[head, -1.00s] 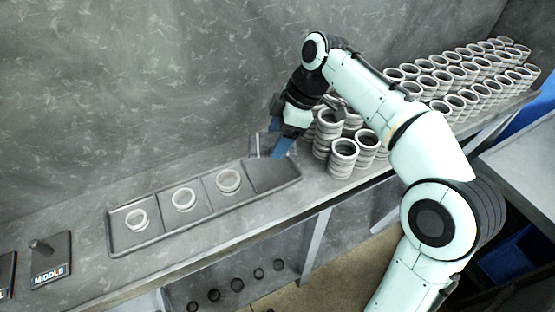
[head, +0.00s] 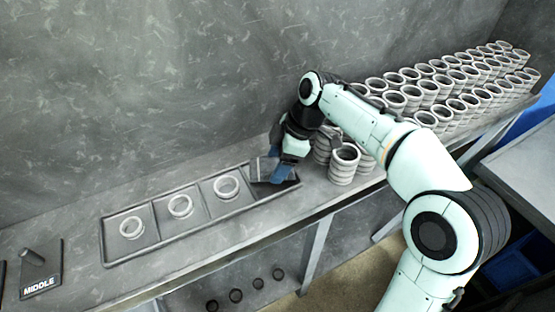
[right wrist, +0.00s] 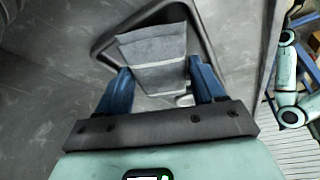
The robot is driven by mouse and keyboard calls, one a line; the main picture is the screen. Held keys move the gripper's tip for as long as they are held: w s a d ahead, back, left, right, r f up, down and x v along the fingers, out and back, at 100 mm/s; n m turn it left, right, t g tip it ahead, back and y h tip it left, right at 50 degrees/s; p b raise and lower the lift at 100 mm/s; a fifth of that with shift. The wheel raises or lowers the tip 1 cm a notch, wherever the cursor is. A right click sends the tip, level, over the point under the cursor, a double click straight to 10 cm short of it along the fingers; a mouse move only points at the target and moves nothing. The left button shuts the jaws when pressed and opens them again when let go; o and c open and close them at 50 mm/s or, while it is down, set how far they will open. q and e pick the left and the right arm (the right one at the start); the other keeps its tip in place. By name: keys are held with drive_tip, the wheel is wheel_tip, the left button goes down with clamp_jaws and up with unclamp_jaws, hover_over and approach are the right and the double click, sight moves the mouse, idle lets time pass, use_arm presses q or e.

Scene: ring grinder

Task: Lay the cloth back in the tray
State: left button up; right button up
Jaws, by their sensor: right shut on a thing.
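The grey cloth (right wrist: 155,50) is between the blue fingers of my right gripper (right wrist: 163,82) in the right wrist view. In the head view the gripper (head: 279,174) is at the right end compartment of the long dark tray (head: 205,222), and part of the cloth (head: 261,168) shows beside the fingers. The gripper is shut on the cloth. The cloth is over that end compartment; whether it touches the tray floor I cannot tell. The other three compartments each hold one pale ring, such as the leftmost (head: 131,227). My left gripper is not in view.
Stacked rings (head: 343,163) stand close to the right of my gripper, with many more stacks (head: 440,85) farther right along the bench. A post on a plate marked MIDDLE (head: 40,267) stands left of the tray. The wall rises behind.

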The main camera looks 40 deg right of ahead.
drive_tip(key=shift+f, duration=0.4)
drive_tip(key=o, duration=0.9)
drive_tip(key=shift+o, duration=0.2)
drive_tip(key=shift+r, duration=0.25)
drive_tip(key=p+v, duration=0.3)
drive_tip(key=v, duration=0.9)
drive_tip(key=shift+r+p, duration=0.3)
drive_tip(key=shift+r, duration=0.1)
